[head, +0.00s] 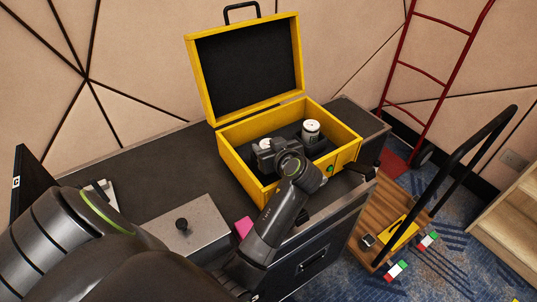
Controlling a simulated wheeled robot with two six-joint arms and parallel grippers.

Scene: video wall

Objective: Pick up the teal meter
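I cannot make out a teal meter in this view. A small green spot (330,170) shows at the inner front right of the open yellow case (237,172), too small to identify. My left gripper (268,156) is over the case's left half, at the end of my dark grey arm. Its fingers are dark against the black inside and partly hidden by the wrist, so I cannot tell whether they are open or hold anything. A pale round thing (265,144) shows just behind it, partly covered.
A pale can-like cylinder (311,129) stands in the case, whose raised lid (245,70) stands behind. A grey metal box (187,228) and a pink piece (244,226) lie on the dark cabinet top (150,190). A wooden cart (372,218) and a red hand truck (431,80) stand right.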

